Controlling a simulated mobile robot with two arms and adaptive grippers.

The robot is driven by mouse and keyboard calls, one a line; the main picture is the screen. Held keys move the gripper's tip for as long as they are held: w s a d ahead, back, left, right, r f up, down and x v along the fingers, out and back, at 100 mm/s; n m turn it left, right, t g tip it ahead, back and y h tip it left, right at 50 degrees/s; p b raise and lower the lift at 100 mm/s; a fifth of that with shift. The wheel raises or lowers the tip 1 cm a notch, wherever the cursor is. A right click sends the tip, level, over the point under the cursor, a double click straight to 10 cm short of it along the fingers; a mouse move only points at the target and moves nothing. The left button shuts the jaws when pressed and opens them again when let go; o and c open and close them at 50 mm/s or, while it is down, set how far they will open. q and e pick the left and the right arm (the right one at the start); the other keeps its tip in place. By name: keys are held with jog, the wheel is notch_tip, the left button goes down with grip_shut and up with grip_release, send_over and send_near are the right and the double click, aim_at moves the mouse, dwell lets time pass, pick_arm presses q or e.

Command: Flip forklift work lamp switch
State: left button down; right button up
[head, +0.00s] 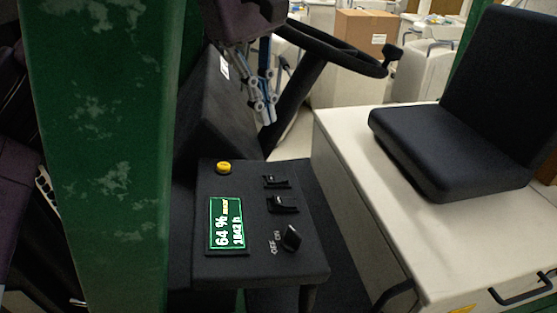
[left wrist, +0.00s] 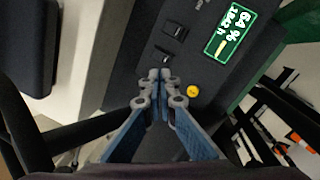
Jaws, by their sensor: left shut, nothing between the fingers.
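The black control panel (head: 208,270) of the forklift carries two black rocker switches, an upper one (head: 276,182) and a lower one (head: 283,204). I cannot read which one is the work lamp switch. Both rockers also show in the left wrist view, one (left wrist: 163,54) just beyond the fingertips and the other (left wrist: 174,31) farther up. My left gripper (head: 265,112) is shut and empty, beyond the panel's far edge and near the steering column. In the left wrist view its fingertips (left wrist: 160,82) are together, between the yellow button and the dark seat side. My right gripper is not in view.
The panel also has a yellow button (head: 223,168), a green-lit display (head: 227,223) and an OFF/ON knob (head: 291,238). A green post (head: 100,150) stands at left. The steering wheel (head: 330,48) is behind my gripper; a black seat (head: 450,150) is at right.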

pick_arm(q)
jog(key=n, duration=0.4)
jog(key=r+n, duration=0.1)
jog(key=n, duration=0.7)
jog(key=shift+w+d+r, duration=0.15)
jog(key=shift+w+r, duration=0.1)
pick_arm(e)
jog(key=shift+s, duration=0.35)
pick_arm(q)
jog(key=p, duration=0.3)
send_near(282, 177)
jog(key=f, duration=0.4)
jog(key=d+f, duration=0.1)
jog(key=f, duration=0.1)
jog(key=shift+w+d+f, duration=0.1)
jog(key=shift+f, duration=0.4)
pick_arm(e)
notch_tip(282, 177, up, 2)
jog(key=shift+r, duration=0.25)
pick_arm(q)
jog(key=shift+f+b, duration=0.1)
jog(key=shift+b, duration=0.25)
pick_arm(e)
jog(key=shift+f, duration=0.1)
